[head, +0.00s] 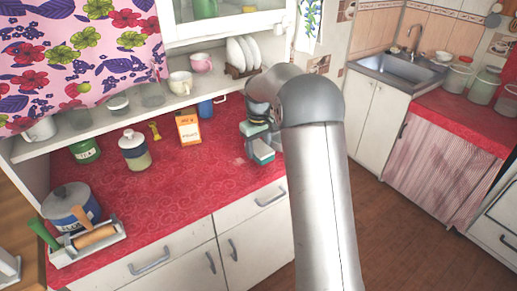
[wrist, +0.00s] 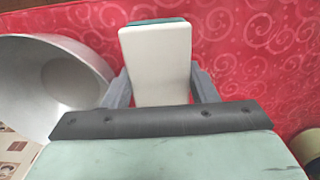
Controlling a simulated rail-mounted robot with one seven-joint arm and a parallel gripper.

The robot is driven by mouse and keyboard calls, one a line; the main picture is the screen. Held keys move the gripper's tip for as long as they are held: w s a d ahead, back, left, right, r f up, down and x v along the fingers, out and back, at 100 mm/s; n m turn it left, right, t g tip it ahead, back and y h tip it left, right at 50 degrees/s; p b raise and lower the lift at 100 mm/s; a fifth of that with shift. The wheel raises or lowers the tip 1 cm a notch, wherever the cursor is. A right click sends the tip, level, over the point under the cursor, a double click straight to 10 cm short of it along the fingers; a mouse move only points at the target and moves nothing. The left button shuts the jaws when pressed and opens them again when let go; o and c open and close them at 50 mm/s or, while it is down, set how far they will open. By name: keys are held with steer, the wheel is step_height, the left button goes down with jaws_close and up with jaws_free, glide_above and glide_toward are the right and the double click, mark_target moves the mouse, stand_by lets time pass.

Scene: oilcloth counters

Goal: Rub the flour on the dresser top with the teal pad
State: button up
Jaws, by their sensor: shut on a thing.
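The teal pad (head: 264,152) is a small block, white with teal, low over the right part of the red dresser top (head: 190,190). My gripper (head: 259,146) is shut on it. In the wrist view the pad (wrist: 155,65) is upright between the grey fingers of my gripper (wrist: 158,88), its white face towards the camera and a teal edge at the far end. I cannot tell whether the pad touches the red surface. A faint pale smudge of flour (head: 238,161) shows just left of the pad. My arm hides the area to the right.
An orange carton (head: 188,128), a blue mug (head: 206,109), a lidded jar (head: 134,151) and a green tin (head: 86,151) stand towards the back. A pot (head: 69,203) and a tray (head: 90,243) are at left. A grey bowl-like thing (wrist: 50,80) is left in the wrist view.

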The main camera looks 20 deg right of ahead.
steer(key=shift+r+p, duration=0.45)
steer(key=shift+r, duration=0.6)
steer(key=shift+r+p, duration=1.15)
steer(key=shift+r, duration=0.4)
